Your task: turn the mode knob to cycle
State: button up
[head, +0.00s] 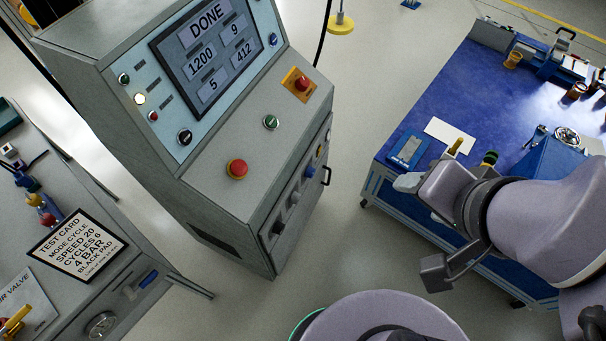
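The grey control console (215,205) stands left of centre, its screen (215,50) reading DONE, 1200, 9, 5 and 412. A round black knob (184,137) sits at the panel's lower left. A blue knob (273,40) is at its right. Their labels are too small to read, so I cannot tell which is the mode knob or its setting. The test card (78,246) at lower left reads MODE CYCLE. My gripper (424,199) is at right, over the blue workbench's near edge, well apart from the console. Its fingers are too unclear to show whether it is open.
A red button (237,169), a green one (271,122) and a red stop button on yellow (301,84) sit on the console's ledge. Small controls line its front. The blue workbench (440,105) holds tools and parts. Clear floor (350,215) separates console and bench.

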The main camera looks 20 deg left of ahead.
aim_at(278, 229)
jog(key=u, duration=1.45)
jog(key=l+z, duration=0.35)
